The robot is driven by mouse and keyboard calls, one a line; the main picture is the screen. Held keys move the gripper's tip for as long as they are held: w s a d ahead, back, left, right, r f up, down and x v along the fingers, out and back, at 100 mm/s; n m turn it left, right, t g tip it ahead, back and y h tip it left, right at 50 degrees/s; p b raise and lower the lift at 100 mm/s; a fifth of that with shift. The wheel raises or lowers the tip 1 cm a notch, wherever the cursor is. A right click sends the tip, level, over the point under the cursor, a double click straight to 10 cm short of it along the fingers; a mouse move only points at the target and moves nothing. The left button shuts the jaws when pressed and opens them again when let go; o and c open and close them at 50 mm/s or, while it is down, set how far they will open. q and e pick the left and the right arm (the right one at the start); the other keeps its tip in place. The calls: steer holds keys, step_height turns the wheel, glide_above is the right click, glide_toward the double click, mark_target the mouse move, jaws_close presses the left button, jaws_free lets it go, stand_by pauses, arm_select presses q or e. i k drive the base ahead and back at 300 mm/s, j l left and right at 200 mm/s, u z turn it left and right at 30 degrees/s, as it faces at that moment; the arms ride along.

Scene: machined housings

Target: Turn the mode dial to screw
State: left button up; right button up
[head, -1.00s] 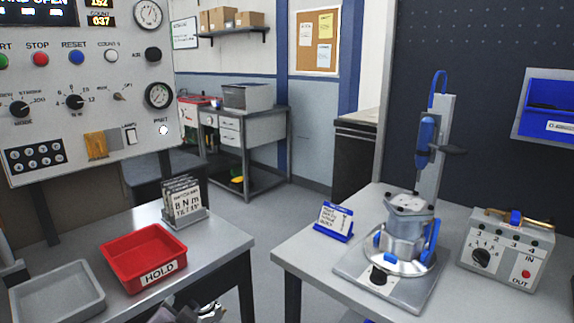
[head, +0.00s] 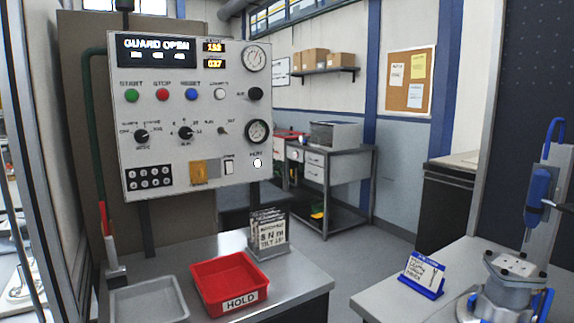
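The mode dial (head: 142,136) is a black round knob at the lower left of the grey control panel (head: 232,102). Its small label lies under it, and the position its pointer marks is too small to read for sure. A second black knob (head: 186,133) sits to its right. The panel's display (head: 156,49) reads "GUARD OPEN". Neither of my grippers shows clearly in the head view, and nothing touches the dial.
Below the panel a table holds a red HOLD tray (head: 196,291), a grey tray (head: 115,310) and a sign stand (head: 268,238). At right, another table (head: 375,302) carries a blue card holder (head: 422,278) and a metal housing (head: 512,290). Open floor lies between the tables.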

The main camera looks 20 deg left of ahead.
mark_target(141, 135)
steer(key=u, duration=1.35)
steer(key=i+l+z, duration=0.2)
steer(key=l, duration=0.15)
steer(key=k+l, duration=0.05)
steer(key=k, duration=0.05)
